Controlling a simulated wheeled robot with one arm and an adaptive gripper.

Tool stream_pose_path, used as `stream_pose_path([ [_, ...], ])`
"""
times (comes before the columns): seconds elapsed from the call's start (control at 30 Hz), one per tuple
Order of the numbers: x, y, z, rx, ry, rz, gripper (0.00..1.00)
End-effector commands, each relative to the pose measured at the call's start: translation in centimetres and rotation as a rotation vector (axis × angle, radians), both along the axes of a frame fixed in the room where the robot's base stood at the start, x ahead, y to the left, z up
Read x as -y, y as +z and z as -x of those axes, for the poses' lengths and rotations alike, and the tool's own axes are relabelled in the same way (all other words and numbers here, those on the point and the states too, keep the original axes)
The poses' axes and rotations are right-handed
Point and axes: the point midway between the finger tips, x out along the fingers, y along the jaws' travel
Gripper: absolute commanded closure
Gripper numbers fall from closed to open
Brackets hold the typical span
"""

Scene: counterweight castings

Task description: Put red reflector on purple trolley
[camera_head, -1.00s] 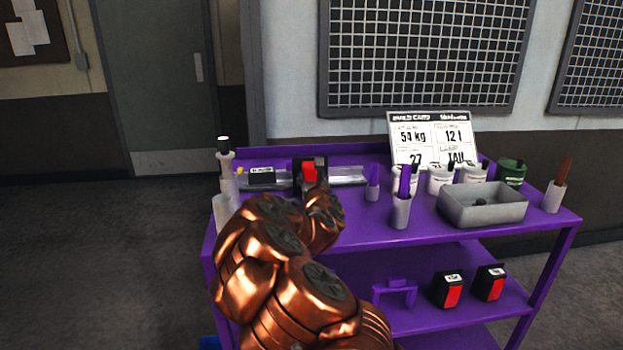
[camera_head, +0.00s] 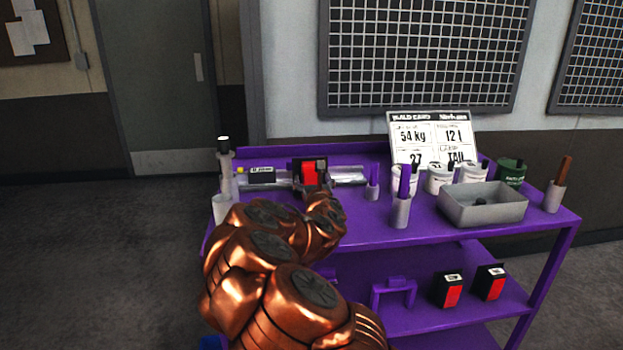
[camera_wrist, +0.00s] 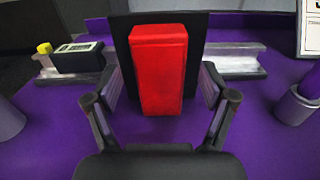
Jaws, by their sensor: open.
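The red reflector (camera_wrist: 158,75) stands upright on the top shelf of the purple trolley (camera_head: 350,232), against a black backing. It also shows in the head view (camera_head: 310,173), just beyond my wrist. My gripper (camera_wrist: 160,100) is open, with one finger on each side of the reflector. Gaps show between the fingers and the red block. My arm hides part of the trolley's left side in the head view.
A metal rail with a small black level-like device (camera_head: 262,175) runs behind the reflector. Several white cups, a grey tray (camera_head: 484,208), upright holders and a printed card (camera_head: 433,138) stand to the right. Two black-and-red blocks (camera_head: 447,290) (camera_head: 489,283) sit on the lower shelf.

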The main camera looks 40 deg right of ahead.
Motion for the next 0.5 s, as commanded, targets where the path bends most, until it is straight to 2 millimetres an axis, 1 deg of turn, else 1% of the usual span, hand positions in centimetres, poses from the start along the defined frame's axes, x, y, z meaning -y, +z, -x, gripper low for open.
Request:
stream_pose_path([
  [0.1,-0.9,0.1,1.2,0.0,-0.001,0.004,0.17],
  [0.5,-3.7,0.0,4.8,0.0,0.001,0.001,0.17],
])
